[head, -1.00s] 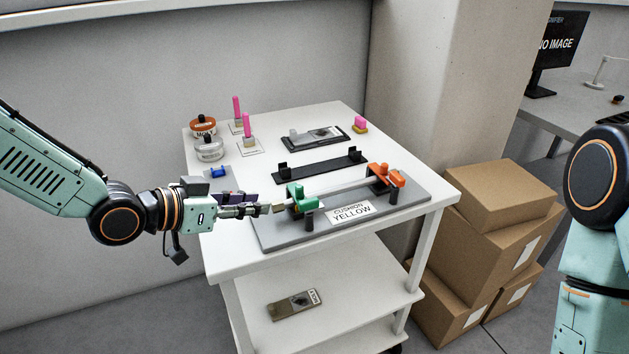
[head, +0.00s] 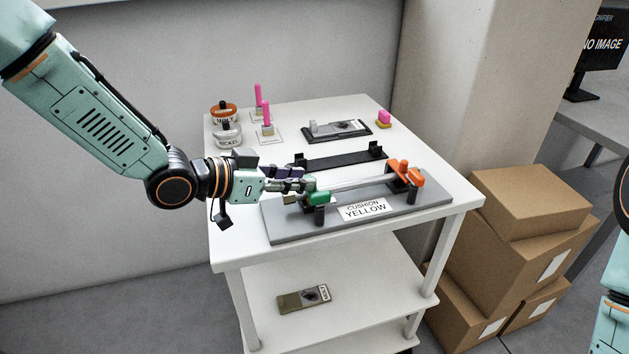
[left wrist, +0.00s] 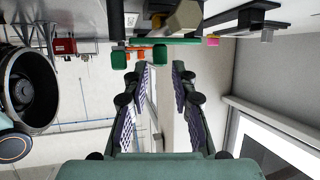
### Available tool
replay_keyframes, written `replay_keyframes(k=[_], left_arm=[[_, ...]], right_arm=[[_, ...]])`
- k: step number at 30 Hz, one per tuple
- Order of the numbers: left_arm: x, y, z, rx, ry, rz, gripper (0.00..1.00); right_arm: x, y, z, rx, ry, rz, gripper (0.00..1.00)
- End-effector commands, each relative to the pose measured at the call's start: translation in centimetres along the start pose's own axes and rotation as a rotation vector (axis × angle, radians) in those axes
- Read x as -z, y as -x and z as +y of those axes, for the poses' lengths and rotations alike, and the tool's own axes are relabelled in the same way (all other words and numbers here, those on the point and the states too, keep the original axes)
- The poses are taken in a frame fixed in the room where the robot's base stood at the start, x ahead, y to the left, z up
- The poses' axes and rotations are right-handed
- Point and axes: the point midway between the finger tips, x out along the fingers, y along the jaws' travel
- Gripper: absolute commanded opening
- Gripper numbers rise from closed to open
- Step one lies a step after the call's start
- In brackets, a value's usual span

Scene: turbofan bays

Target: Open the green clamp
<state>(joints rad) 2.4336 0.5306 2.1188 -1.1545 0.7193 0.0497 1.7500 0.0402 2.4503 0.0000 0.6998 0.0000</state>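The green clamp (head: 319,198) sits at the left end of a grey base plate (head: 285,231), around the near end of a pale rod (head: 350,185). An orange clamp (head: 405,172) is at the rod's right end. My left gripper (head: 302,185) is at the green clamp's upper left and hides part of it. In the left wrist view, my left gripper (left wrist: 161,66) has its fingers apart, with green clamp parts (left wrist: 118,60) just beyond the tips. I cannot tell whether they touch, or whether the clamp is open. My right gripper is out of view.
A label reading "CUSHION YELLOW" (head: 365,208) lies on the base plate. Behind are a black holder (head: 335,160), a dark tray (head: 335,131), pink posts (head: 266,113) and jars (head: 227,134). Cardboard boxes (head: 525,205) stand right of the white cart (head: 440,205).

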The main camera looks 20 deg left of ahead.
Motion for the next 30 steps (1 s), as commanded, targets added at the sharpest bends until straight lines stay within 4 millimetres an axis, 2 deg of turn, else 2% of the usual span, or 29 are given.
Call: replay_keyframes(k=[10, 15, 23, 30], left_arm=[[0.0, -3.7, 0.1, -0.002, -0.004, -0.001, 0.26], [0.2, -4.4, 0.1, -0.002, -0.002, 0.001, 0.26], [0.2, -4.4, 0.1, -0.002, -0.001, 0.002, 0.26], [0.2, -4.4, 0.1, -0.002, -0.001, 0.002, 0.07]], right_arm=[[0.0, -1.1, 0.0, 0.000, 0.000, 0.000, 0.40], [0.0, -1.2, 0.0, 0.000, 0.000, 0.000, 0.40], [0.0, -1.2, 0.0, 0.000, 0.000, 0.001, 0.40], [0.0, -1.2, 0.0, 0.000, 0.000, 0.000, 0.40]])
